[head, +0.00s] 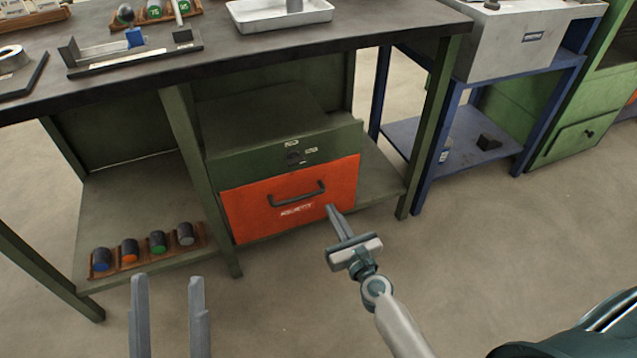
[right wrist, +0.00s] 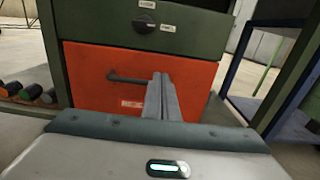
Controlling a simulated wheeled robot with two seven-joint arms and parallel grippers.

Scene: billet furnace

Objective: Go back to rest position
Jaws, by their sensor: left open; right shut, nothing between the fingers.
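My left gripper (head: 170,318) is at the bottom left of the head view, its two fingers apart with nothing between them. My right gripper (head: 333,210) is in front of the furnace's orange door, its fingers shut and empty. It also shows in the right wrist view (right wrist: 162,95), where its fingers overlap the right part of the door. The green furnace (head: 265,125) stands on the bench's lower shelf. Its orange door (head: 260,205) is closed and has a dark handle (head: 297,194). I cannot tell whether the right fingertips touch the door.
A rack (head: 205,244) with several colour-ended billets lies on the lower shelf at left. The dark bench top (head: 270,40) carries a white tray (head: 260,20) and a fixture (head: 130,60). A blue stand (head: 445,180) is at right. The floor (head: 480,240) in front is open.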

